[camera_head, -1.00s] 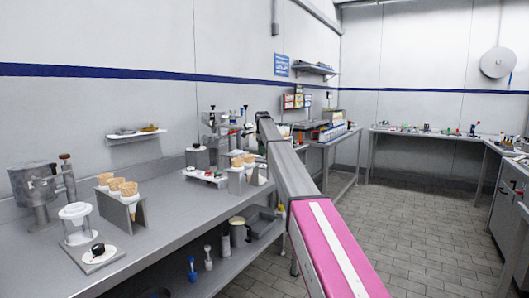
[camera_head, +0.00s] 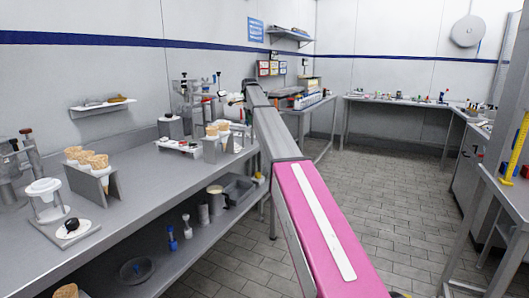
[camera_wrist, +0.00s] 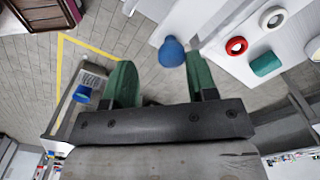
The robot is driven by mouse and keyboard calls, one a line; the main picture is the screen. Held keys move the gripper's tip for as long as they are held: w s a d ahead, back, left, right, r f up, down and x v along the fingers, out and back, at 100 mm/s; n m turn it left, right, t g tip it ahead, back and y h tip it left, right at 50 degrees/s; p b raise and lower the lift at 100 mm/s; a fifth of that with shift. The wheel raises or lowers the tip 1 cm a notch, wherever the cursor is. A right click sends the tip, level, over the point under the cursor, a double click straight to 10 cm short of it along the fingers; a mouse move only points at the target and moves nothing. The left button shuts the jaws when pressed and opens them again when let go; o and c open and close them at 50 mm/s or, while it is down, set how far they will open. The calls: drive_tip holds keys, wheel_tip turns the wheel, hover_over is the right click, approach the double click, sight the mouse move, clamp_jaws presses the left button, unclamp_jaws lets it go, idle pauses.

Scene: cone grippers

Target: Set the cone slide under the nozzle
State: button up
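Wafer cones stand in a grey metal holder (camera_head: 108,184) on the left bench, and a second cone holder (camera_head: 210,150) stands farther along it. A metal dispenser (camera_head: 22,160) with a lever is cut by the left edge; I cannot tell which part is the nozzle or which piece is the cone slide. My gripper is at the far end of my arm in the head view, too small to read there. In the wrist view my gripper (camera_wrist: 162,82) has two green fingers spread apart. A blue rounded knob (camera_wrist: 172,52) shows between and beyond them; no contact is visible.
A lower shelf holds bottles and a mug (camera_head: 215,195). The tiled floor (camera_head: 370,190) is open; another bench (camera_head: 500,190) stands at right.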

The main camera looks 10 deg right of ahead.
wheel_tip(320, 180, up, 11)
drive_tip(key=s+d, duration=0.2)
drive_tip(key=d, duration=0.1)
drive_tip(key=s+d+f+n, duration=0.1)
drive_tip(key=s+f+n, duration=0.3)
drive_tip(key=s+f, duration=1.5)
wheel_tip(320, 180, down, 3)
drive_tip(key=shift+d+r+n, duration=0.2)
drive_tip(key=shift+n, duration=0.2)
drive_tip(key=shift+a+r, duration=0.1)
drive_tip(key=shift+r, duration=0.05)
